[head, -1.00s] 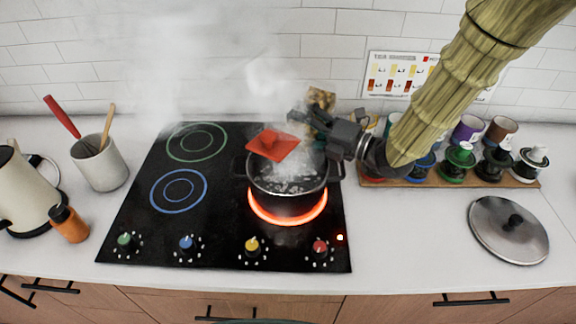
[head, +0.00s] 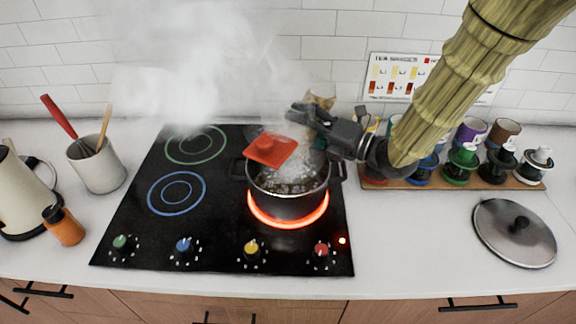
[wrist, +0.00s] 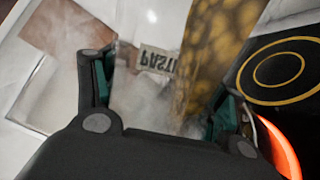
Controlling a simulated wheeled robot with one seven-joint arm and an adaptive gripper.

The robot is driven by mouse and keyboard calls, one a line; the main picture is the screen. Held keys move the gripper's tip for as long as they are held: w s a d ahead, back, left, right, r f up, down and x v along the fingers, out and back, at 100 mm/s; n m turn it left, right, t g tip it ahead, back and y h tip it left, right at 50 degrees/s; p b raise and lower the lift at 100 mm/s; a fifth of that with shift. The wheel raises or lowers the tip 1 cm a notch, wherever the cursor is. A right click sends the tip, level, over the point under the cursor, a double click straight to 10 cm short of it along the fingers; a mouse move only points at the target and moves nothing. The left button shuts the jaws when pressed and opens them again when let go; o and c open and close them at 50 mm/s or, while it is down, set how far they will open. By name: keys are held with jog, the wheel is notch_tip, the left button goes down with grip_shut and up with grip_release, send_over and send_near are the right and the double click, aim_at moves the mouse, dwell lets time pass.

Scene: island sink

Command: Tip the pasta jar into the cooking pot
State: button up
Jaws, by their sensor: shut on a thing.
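The cooking pot (head: 288,208) is dark and stands on a glowing red burner at the front right of the hob. Bubbling liquid shows inside it through steam. My gripper (head: 313,126) is above the pot's back right rim. It is shut on the clear pasta jar, whose pasta label (wrist: 154,66) shows reversed between my fingers in the wrist view. A tan patterned mass, apparently pasta (wrist: 213,45), lies beside the label. In the head view, steam and my gripper hide most of the jar, so its exact tilt is unclear. A red square piece (head: 270,149) is over the pot's left back rim.
A metal lid (head: 515,233) lies on the right counter. A utensil crock (head: 97,165), kettle (head: 22,190) and orange bottle (head: 64,226) stand at left. The hob's left burners are clear.

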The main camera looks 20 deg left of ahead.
jog(key=shift+s+a+r+n+b, duration=0.15)
jog(key=shift+s+n+b, duration=0.3)
jog(key=shift+b, duration=0.8)
jog(key=shift+s+d+r+n+b, duration=0.15)
jog(key=shift+n+b, duration=0.45)
jog(key=shift+b, duration=0.6)
jog(key=shift+s+a+r+n+b, duration=0.15)
jog(key=shift+s+n+b, duration=0.3)
jog(key=shift+b, duration=0.8)
jog(key=shift+w+r, duration=0.15)
jog(key=shift+r+p, duration=0.2)
jog(key=shift+p, duration=0.65)
jog(key=shift+w+m+p, duration=0.2)
jog(key=shift+m+p, duration=0.1)
jog(key=shift+p, duration=0.25)
jog(key=w+m+p, duration=0.1)
jog(key=p, duration=0.2)
jog(key=shift+f, duration=0.3)
jog(key=shift+f+m, duration=0.4)
jog(key=shift+r+p, duration=0.1)
jog(key=shift+p, duration=0.3)
jog(key=shift+w+d, duration=0.1)
jog(key=shift+d, duration=0.15)
